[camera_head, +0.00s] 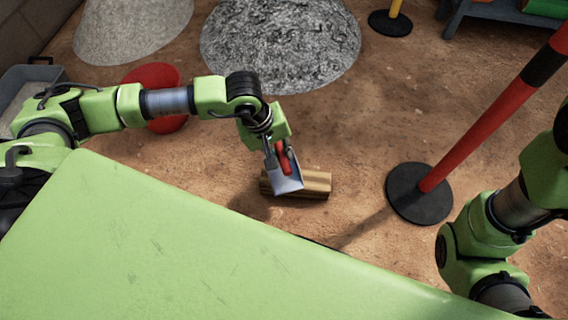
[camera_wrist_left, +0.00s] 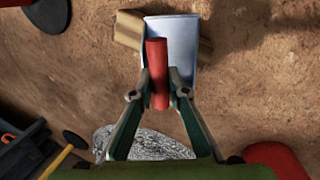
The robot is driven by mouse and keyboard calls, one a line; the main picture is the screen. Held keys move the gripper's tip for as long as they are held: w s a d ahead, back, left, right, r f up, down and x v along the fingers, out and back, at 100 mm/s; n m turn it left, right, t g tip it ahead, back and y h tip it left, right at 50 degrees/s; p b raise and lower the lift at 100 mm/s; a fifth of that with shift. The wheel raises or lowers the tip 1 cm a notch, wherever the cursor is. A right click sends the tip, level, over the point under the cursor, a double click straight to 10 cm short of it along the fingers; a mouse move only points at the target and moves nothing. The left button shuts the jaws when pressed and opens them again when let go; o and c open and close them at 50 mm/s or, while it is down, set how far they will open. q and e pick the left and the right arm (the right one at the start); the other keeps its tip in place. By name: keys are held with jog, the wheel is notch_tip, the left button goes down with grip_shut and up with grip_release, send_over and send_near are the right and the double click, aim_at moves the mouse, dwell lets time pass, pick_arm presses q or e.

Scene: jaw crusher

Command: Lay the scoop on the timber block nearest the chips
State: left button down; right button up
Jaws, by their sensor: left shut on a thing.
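The scoop (camera_head: 286,182) has a pale metal pan and a red handle. My left gripper (camera_head: 277,150) is shut on its handle. In the left wrist view the scoop (camera_wrist_left: 180,28) shows with its red handle between the fingertips (camera_wrist_left: 159,92). The timber block (camera_head: 319,184) lies on the ground under the scoop. In the left wrist view the block (camera_wrist_left: 205,50) shows on both sides of the pan. I cannot tell whether the pan touches it. A coarse grey heap (camera_head: 282,45), which looks like the chips, lies behind. My right gripper is out of view.
A paler heap (camera_head: 135,28) lies at the back left. A red round object (camera_head: 165,122) is partly behind my left arm. A red-and-black post on a black base (camera_head: 420,195) stands right of the block. Bare ground lies between block and heap.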

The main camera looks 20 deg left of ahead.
pick_arm(q)
jog(key=shift+w+d+f, duration=0.1)
jog(key=shift+w+f, duration=0.3)
jog(key=shift+f, duration=0.15)
jog(key=shift+a+b+x, duration=0.2)
jog(key=shift+b+x, duration=0.4)
jog(key=shift+x, duration=0.2)
jog(key=shift+a+b+x, duration=0.15)
jog(key=shift+b+x, duration=0.45)
jog(key=shift+x, duration=0.15)
jog(key=shift+f, duration=0.1)
jog(key=shift+f, duration=0.15)
jog(key=c, duration=2)
grip_release()
jog(key=shift+s, duration=0.1)
jog(key=shift+o, duration=0.2)
